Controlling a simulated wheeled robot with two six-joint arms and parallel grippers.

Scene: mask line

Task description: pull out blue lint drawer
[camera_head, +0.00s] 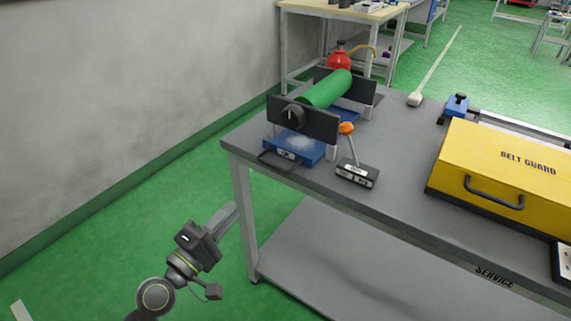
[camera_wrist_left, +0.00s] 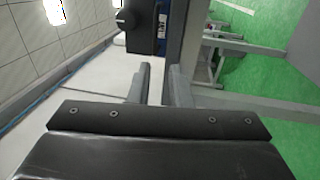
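The blue lint drawer (camera_head: 296,148) sits at the table's near left corner, under the black end plate of the roller unit. Whitish lint lies on its top, and its dark bar handle (camera_head: 279,165) faces the table edge. A small blue part of the drawer shows at the top of the left wrist view (camera_wrist_left: 163,22). My left gripper (camera_head: 225,214) is below and to the left of the handle in the head view, off the table edge and apart from it. In the left wrist view its two fingers (camera_wrist_left: 161,84) stand apart with nothing between them. My right gripper is not in view.
A green roller (camera_head: 327,90) with a black knob (camera_head: 293,116) is above the drawer. An orange-topped lever (camera_head: 347,129) stands to its right. A yellow belt guard (camera_head: 500,170) occupies the right of the grey table (camera_head: 400,130). A wall (camera_head: 110,90) runs along the left.

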